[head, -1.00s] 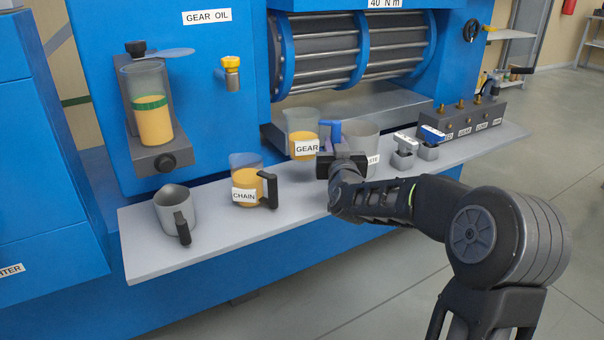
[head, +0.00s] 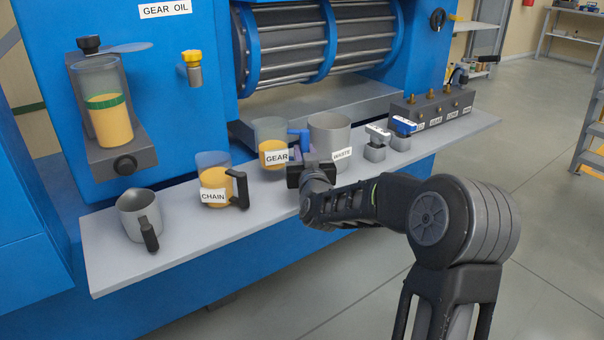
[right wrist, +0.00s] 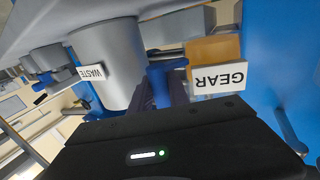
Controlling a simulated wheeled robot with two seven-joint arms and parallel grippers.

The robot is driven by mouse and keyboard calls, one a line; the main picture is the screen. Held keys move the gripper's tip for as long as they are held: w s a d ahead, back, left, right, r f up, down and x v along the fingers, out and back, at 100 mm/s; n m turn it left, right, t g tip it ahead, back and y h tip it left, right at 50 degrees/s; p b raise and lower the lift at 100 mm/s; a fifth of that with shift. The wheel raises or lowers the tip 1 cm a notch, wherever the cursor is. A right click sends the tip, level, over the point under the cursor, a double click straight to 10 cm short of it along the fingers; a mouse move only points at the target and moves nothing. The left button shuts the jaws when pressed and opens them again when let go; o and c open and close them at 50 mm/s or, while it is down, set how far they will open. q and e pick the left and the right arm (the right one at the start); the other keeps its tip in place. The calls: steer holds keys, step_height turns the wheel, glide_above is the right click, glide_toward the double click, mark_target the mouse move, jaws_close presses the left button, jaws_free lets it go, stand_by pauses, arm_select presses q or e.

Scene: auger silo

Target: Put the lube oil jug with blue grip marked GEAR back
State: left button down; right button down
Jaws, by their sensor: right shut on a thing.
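The GEAR jug (head: 269,134) is clear, holds amber oil and has a blue grip (head: 299,137). It is upright at the back of the grey shelf (head: 120,265), between the CHAIN jug and the WASTE container. I cannot tell whether its base touches the shelf. My right gripper (head: 305,157) is shut on the blue grip. In the right wrist view the GEAR label (right wrist: 220,78) is close to the jaws, and the blue grip (right wrist: 160,80) is partly hidden by the dark fingers. My left gripper is not in view.
The CHAIN jug (head: 211,172) with a black handle stands left of the GEAR jug, and a grey mug (head: 137,215) farther left. The grey WASTE container (head: 329,130) is close on the right. The shelf's front strip is bare.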

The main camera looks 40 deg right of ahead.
steer(key=shift+f+b, duration=1)
steer(key=shift+f, duration=1.3)
steer(key=shift+f, duration=0.15)
steer(key=c, duration=1.7)
jaws_free()
steer(key=shift+f, duration=0.15)
steer(key=o, duration=0.4)
steer(key=shift+o, duration=0.2)
steer(key=shift+r, duration=0.2)
